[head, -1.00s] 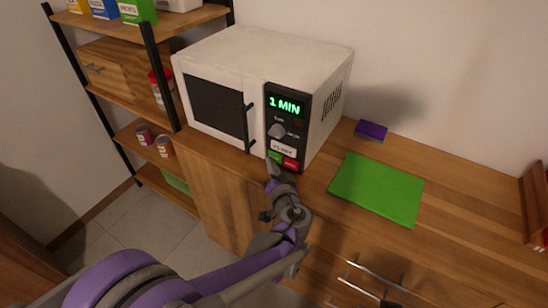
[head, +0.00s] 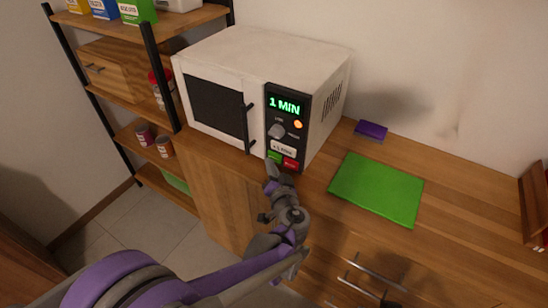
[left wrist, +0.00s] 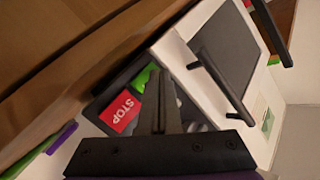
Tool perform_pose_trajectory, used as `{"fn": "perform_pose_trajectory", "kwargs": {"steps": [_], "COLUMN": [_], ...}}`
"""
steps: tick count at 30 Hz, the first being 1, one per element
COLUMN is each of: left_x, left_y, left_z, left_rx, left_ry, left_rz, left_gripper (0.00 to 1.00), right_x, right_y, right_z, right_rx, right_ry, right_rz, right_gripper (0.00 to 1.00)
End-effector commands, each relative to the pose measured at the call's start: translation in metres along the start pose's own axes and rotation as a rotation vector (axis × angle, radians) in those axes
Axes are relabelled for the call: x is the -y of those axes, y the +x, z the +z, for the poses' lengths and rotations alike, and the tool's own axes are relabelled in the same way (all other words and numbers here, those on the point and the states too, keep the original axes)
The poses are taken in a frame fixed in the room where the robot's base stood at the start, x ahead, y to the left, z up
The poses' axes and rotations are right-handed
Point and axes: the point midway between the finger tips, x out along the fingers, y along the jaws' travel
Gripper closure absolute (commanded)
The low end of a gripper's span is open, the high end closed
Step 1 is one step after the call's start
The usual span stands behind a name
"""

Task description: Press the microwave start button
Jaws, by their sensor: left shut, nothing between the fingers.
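The white microwave (head: 262,75) stands on the wooden counter with its door shut. Its display (head: 285,104) reads "1 MIN", and an orange light (head: 298,124) glows beside the knob (head: 277,131). The green button (head: 274,156) sits at the panel's bottom left, beside the red button (head: 290,162), which reads STOP in the left wrist view (left wrist: 122,112). My left gripper (head: 271,167) is shut and empty, its tips just in front of and below the green button. In the left wrist view its fingers (left wrist: 159,88) partly cover the green button (left wrist: 147,77); contact cannot be told.
A green mat (head: 377,189) and a purple block (head: 371,131) lie on the counter right of the microwave. A shelf with cans and boxes stands at the left. The door handle (left wrist: 217,75) juts out near my fingers. Drawer handles (head: 375,275) are below.

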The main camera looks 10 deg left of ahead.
Motion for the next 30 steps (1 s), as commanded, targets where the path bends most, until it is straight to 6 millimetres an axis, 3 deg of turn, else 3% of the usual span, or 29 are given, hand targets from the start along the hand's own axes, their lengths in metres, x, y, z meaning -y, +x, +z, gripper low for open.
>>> {"fn": "perform_pose_trajectory", "kwargs": {"steps": [14, 30], "left_x": [0.004, 0.028], "left_y": [-0.005, -0.037], "left_z": [0.004, 0.027], "left_rx": [0.0, 0.001], "left_ry": [0.0, 0.0], "left_rz": [0.0, 0.0], "left_gripper": [1.0, 1.0], "right_x": [0.0, 0.0], "right_y": [-0.001, -0.004], "right_z": [0.0, -0.002], "right_rx": [0.0, -0.002], "right_ry": [0.0, 0.0], "right_rz": [0.0, 0.0], "right_gripper": [0.5, 0.5]}}
